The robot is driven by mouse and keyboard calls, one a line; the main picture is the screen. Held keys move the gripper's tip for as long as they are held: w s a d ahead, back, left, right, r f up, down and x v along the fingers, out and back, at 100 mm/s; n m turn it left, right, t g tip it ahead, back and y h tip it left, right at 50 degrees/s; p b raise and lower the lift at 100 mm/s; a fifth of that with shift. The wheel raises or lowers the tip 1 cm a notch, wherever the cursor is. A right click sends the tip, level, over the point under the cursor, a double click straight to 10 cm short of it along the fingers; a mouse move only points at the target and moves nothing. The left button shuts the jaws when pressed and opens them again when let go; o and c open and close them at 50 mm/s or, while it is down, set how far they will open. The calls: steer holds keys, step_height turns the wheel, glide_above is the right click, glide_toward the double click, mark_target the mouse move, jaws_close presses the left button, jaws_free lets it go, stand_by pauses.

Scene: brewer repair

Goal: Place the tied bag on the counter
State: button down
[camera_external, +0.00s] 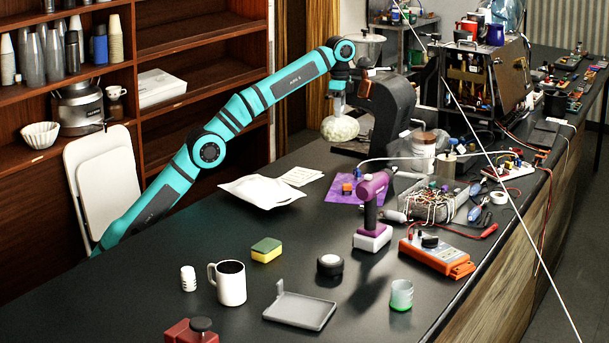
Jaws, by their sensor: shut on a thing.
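The tied bag (340,129) is pale and rounded, with its neck upward. My gripper (338,104) is above it, pointing down and shut on its neck. The bag hangs at the far part of the dark counter (130,300), beside a black curved machine (392,110). I cannot tell whether the bag's underside touches anything. The gripper's fingers are small and partly unclear in this view.
A flat white packet (262,190) and a paper sheet (300,176) lie nearer. A purple cloth (343,190), a purple drill (372,200) and wired electronics (435,200) are to the right. Bare counter lies at the left front. A mug (230,285) stands in front.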

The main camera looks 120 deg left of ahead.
steer(key=shift+f, duration=0.1)
steer(key=shift+f, duration=4.8)
steer(key=shift+f, duration=0.15)
steer(key=c, duration=1.1)
jaws_free()
steer(key=shift+o, duration=0.2)
step_height(320, 180, up, 8)
steer(key=shift+f, duration=0.25)
steer(key=shift+r, duration=0.15)
